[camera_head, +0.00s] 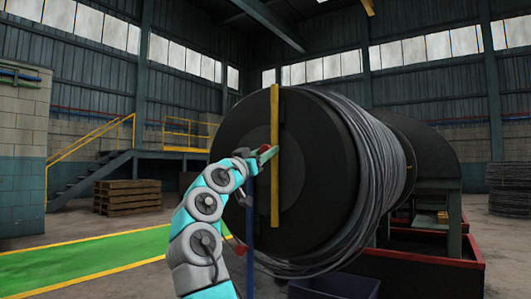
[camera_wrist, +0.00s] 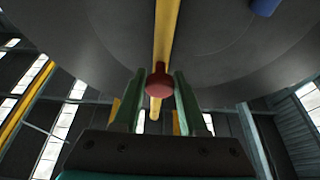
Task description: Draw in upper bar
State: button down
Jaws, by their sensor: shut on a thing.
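A long yellow bar (camera_head: 275,190) stands upright across the flat face of the big dark drum (camera_head: 312,190). In the wrist view, a red knob (camera_wrist: 160,84) sits between the two green fingers of my gripper (camera_wrist: 160,90), in front of the yellow bar (camera_wrist: 166,30). The fingers are shut on the red knob. How the knob joins the bar is hidden. Grey cable (camera_head: 380,160) is wound around the drum.
A blue post (camera_head: 249,215) stands below my gripper, with a small red part (camera_head: 240,247) beside it. A dark bin (camera_head: 334,286) lies under the drum, and a red-edged frame (camera_head: 430,257) is at right. A green walkway (camera_head: 90,258) is clear at left.

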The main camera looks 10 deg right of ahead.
jog(key=c, duration=0.8)
grip_release()
jog(key=shift+w+f, duration=0.1)
jog(key=shift+f, duration=0.15)
jog(key=o, duration=0.3)
jog(key=shift+r, duration=0.1)
jog(key=b+v, duration=0.1)
jog(key=v, duration=0.7)
jog(key=shift+d, duration=0.1)
